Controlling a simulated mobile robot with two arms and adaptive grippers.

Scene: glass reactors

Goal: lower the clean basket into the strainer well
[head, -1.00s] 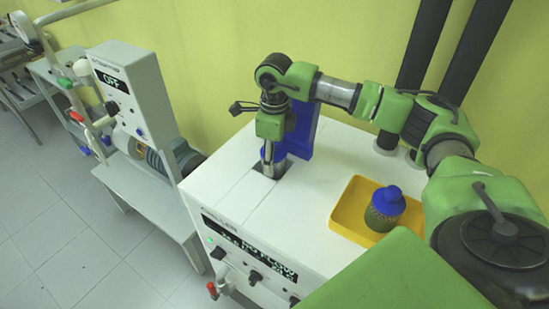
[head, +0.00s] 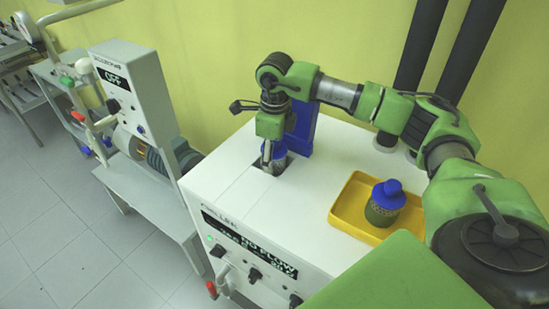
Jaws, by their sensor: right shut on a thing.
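The clean basket (head: 275,164) shows as a small grey body with blue at its top. It is upright at the strainer well (head: 261,169), a dark square opening in the white cabinet top. My right gripper (head: 271,147) points down from above and is shut on the basket's blue top. How far the basket's bottom sits in the well is hidden. A second basket (head: 384,203), with a blue top and a dirty olive body, stands in the yellow tray (head: 345,222). My left gripper is out of view.
A blue upright part (head: 302,130) stands right behind the well, close to my gripper. The white cabinet top (head: 240,165) is clear to the left and in front. A machine with an OFF display (head: 116,82) stands to the left.

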